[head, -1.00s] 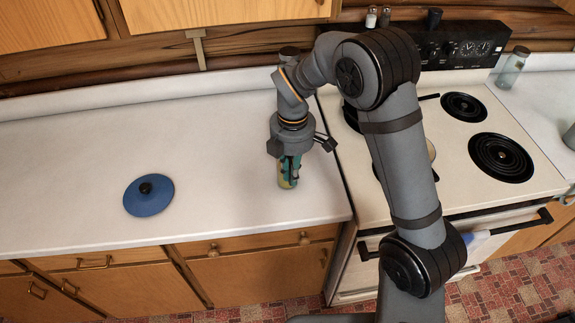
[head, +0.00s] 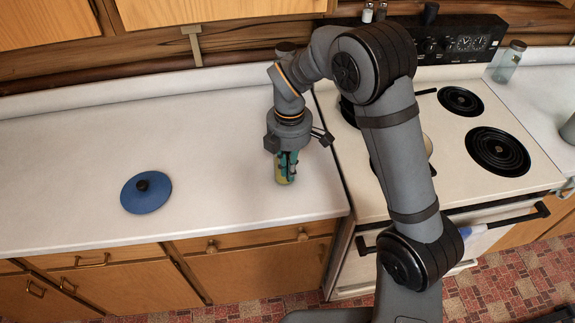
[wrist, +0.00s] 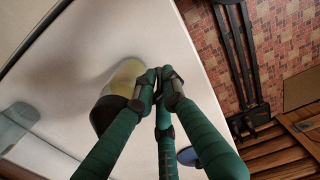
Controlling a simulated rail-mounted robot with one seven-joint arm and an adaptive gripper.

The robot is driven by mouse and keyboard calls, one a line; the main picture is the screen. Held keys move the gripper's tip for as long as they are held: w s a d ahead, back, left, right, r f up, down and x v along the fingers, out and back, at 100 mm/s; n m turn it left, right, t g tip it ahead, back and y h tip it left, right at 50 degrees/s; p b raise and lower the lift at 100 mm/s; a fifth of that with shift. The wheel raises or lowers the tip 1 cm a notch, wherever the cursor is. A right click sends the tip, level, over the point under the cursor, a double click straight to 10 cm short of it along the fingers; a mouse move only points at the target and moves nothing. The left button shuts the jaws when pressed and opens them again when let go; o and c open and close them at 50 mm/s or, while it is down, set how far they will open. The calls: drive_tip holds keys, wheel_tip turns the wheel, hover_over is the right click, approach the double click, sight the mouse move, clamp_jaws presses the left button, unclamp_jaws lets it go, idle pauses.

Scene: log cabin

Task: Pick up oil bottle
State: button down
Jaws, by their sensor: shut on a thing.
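The oil bottle (head: 280,173) is a small yellow-green bottle at the front right of the white counter, by the stove. Its yellow body (wrist: 127,76) and dark end show beside the fingers in the wrist view. My gripper (head: 288,172) points down at it, with its green-wrapped fingers shut on it. In the wrist view the fingertips (wrist: 158,82) come together against the bottle's side. The fingers hide part of the bottle. The bottle looks low at the counter; I cannot tell whether its base touches it.
A blue lid with a black knob (head: 146,193) lies on the counter to the left. The stove (head: 450,150) with black burners stands to the right. A clear jar (head: 508,62) stands beyond it. The left counter is mostly clear.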

drive_tip(key=shift+w+a+r, duration=0.1)
drive_tip(key=shift+w+r, duration=0.05)
drive_tip(key=shift+r, duration=0.5)
wheel_tip(320, 180, up, 3)
drive_tip(key=shift+f+b, duration=0.1)
drive_tip(key=shift+b, duration=0.35)
drive_tip(key=s+d+r+b, duration=0.1)
drive_tip(key=s+d+r, duration=0.1)
drive_tip(key=d, duration=0.3)
drive_tip(key=s+d+r, duration=0.1)
drive_tip(key=d+r, duration=0.4)
drive_tip(key=d, duration=0.1)
drive_tip(key=shift+s+d+b, duration=0.2)
drive_tip(key=shift+s+b, duration=0.15)
